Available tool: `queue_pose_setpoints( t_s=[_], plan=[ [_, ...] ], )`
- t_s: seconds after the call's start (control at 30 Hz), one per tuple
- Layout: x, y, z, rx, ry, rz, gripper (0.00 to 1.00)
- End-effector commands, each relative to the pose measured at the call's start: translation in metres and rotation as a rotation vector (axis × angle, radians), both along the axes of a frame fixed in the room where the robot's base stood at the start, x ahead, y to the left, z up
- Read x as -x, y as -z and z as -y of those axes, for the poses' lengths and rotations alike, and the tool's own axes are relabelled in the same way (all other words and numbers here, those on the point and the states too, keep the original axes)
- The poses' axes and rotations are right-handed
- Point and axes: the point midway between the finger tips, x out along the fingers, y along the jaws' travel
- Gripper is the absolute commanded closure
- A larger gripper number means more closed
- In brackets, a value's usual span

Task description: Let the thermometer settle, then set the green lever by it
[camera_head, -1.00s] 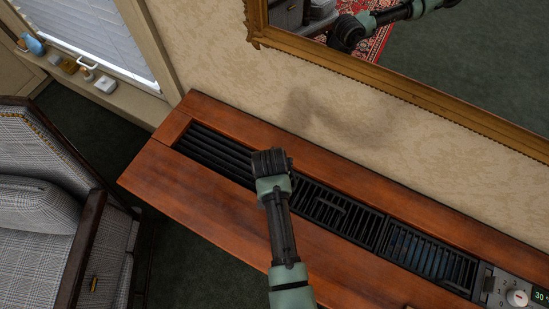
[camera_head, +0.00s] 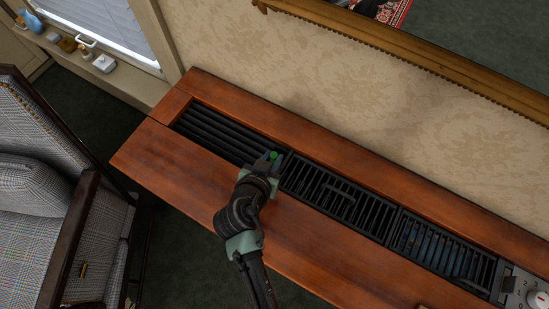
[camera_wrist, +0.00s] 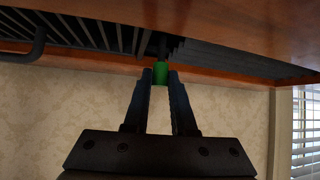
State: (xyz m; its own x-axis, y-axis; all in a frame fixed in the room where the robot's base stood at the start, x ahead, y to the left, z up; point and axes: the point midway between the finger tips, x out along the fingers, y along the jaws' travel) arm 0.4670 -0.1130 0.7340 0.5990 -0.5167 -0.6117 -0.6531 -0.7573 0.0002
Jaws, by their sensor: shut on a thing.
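The green lever's knob (camera_head: 273,155) shows at the junction of two dark grilles in the wooden cabinet top. In the wrist view the green knob (camera_wrist: 161,73) sits between my fingertips, with a dark stem behind it. My gripper (camera_wrist: 162,80) is shut on the knob; it also shows in the head view (camera_head: 268,162), where the wrist hides part of the cabinet. I cannot make out a thermometer in any view now.
The wooden cabinet (camera_head: 180,166) carries slatted grilles (camera_head: 340,205) with a raised handle. A control panel with a white dial (camera_head: 538,300) is cut off at the lower right. A plaid armchair (camera_head: 40,220) stands left. The wall and a gilt mirror frame (camera_head: 400,55) are behind.

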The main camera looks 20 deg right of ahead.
Motion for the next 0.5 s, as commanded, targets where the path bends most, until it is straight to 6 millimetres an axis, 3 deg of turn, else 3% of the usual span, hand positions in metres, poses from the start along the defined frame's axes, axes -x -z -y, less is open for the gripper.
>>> queue_pose_setpoints(
  t_s=[0.03, 0.5],
  plan=[
    [0.0010, 0.0078, -0.0023, 0.017, -0.002, 0.015, 1.00],
    [0.0046, 0.0026, -0.0066, 0.106, 0.000, 0.084, 1.00]
  ],
)
